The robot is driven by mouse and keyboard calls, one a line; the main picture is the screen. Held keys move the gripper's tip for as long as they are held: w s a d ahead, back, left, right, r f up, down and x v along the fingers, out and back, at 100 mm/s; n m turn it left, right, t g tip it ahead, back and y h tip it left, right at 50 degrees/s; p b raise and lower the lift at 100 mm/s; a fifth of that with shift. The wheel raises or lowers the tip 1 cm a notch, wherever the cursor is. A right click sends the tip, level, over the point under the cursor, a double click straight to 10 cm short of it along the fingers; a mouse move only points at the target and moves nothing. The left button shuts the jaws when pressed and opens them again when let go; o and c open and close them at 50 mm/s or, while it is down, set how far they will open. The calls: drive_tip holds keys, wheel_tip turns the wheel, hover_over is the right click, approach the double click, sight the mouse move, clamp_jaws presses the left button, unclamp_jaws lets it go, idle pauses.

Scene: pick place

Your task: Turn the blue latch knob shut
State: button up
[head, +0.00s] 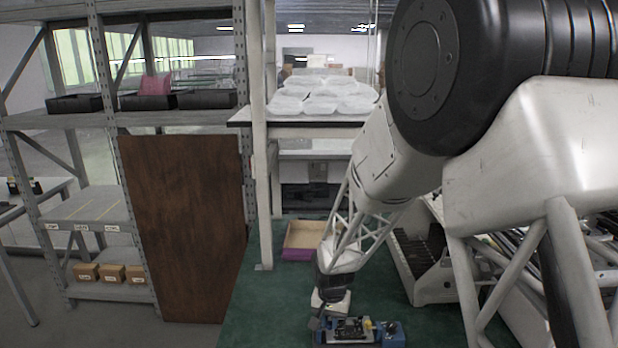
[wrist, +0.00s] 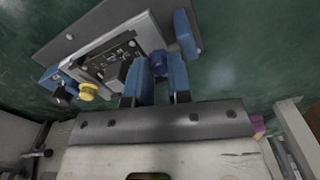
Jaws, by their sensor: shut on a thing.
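The blue latch knob (wrist: 158,62) sits at the edge of a fixture plate (wrist: 172,18) in the wrist view. My gripper (wrist: 159,72) has its two blue fingers on either side of the knob, shut on it. The fingers hide part of the knob. A dark circuit board (wrist: 112,58) lies in the fixture beside it. In the head view my gripper (head: 318,322) reaches down to the left end of the fixture, and the knob cannot be made out there.
A yellow knob (wrist: 88,91) stands at the fixture's other end, near a blue block (head: 392,334). A cardboard box (head: 302,235) lies on the green surface (head: 260,310) behind. A grey rack (head: 430,270) stands to the right. Green surface is clear left of the fixture.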

idle(0.3)
drive_tip(key=m, duration=0.4)
drive_tip(key=shift+m, duration=0.3)
idle(0.4)
drive_tip(key=m, duration=0.3)
drive_tip(key=o, duration=0.5)
drive_tip(key=shift+r, duration=0.2)
drive_tip(key=shift+r, duration=3.3)
